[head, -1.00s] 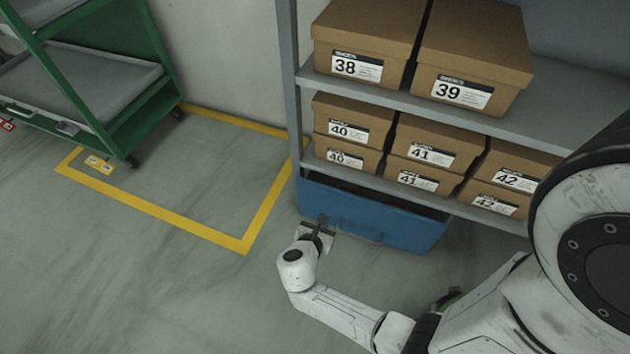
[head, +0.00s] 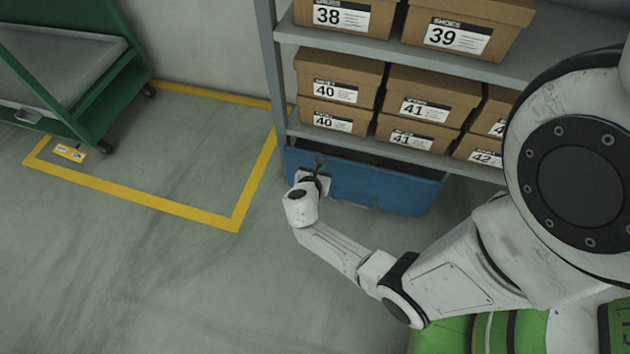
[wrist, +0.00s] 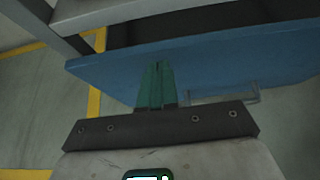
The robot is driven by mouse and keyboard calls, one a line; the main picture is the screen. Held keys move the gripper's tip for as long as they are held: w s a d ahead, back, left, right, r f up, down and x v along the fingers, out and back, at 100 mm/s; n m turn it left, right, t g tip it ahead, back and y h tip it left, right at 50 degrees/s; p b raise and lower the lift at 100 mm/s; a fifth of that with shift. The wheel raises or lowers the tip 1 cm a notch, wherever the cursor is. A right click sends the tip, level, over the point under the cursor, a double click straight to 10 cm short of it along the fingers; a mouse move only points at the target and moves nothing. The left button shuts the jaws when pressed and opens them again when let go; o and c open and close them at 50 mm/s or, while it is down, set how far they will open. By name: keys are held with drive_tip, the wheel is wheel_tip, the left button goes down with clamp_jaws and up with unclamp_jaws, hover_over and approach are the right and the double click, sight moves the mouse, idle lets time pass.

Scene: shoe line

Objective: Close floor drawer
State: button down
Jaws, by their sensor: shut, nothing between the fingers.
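The blue floor drawer (head: 385,190) sits at floor level under the lowest shelf. It stands partly out: a dark gap shows behind its top edge, widest toward the right. My gripper (head: 319,163) is at the left part of the drawer's front, near its top edge. In the wrist view the green fingers (wrist: 156,86) are shut together and empty, pointing at the blue front panel (wrist: 225,60). Whether the fingertips touch the panel I cannot tell. A thin handle (wrist: 225,98) shows on the panel, right of the fingers.
The grey shelf rack (head: 275,75) holds several numbered shoe boxes (head: 425,95) above the drawer. The floor in front is clear.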

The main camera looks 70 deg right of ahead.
drive_tip(key=shift+d, duration=0.9)
drive_tip(key=d, duration=0.2)
drive_tip(key=shift+w+d, duration=0.15)
drive_tip(key=shift+d, duration=0.15)
drive_tip(key=shift+a, duration=0.1)
